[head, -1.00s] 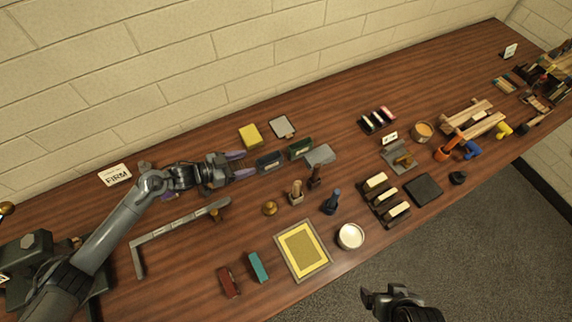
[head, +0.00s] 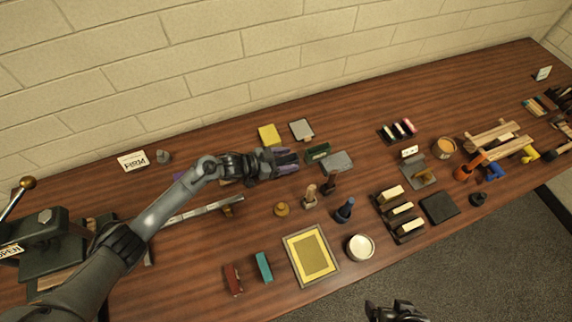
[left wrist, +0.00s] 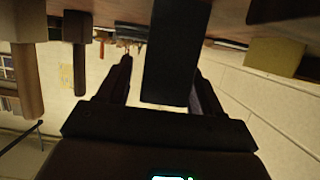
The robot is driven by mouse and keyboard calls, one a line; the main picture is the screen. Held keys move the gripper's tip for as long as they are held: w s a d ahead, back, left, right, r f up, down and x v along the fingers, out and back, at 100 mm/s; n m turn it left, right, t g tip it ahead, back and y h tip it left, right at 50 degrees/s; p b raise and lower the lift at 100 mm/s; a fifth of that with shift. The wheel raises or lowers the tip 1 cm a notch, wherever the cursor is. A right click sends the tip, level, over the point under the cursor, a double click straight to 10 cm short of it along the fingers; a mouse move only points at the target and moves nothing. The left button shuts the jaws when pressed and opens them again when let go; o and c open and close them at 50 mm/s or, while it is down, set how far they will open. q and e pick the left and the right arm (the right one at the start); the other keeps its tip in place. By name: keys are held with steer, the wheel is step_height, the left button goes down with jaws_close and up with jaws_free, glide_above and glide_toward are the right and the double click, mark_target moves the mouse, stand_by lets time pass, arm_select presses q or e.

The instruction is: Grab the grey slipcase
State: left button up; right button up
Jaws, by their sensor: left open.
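A flat grey box (head: 336,161), which looks like the grey slipcase, lies on the table right of a dark green case (head: 317,152). My left gripper (head: 288,161) is open left of the green case, its fingers pointing right. In the left wrist view a dark block (left wrist: 175,50) sits between the two open fingers (left wrist: 163,85); I cannot tell its true colour or whether they touch it. In the head view the gripper hides this block. My right gripper (head: 390,310) is cut off at the bottom edge, away from the table.
Behind lie a yellow block (head: 269,135) and a grey plate (head: 301,129). In front stand a wooden-handled stamp (head: 310,197), a blue-topped one (head: 345,210) and a brass knob (head: 282,209). A framed yellow panel (head: 311,255) and white bowl (head: 360,247) lie nearer.

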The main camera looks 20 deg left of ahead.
arm_select(q)
steer(key=shift+c, duration=0.5)
steer(key=c, duration=1)
steer(key=shift+o, duration=0.2)
steer(key=shift+r, duration=0.1)
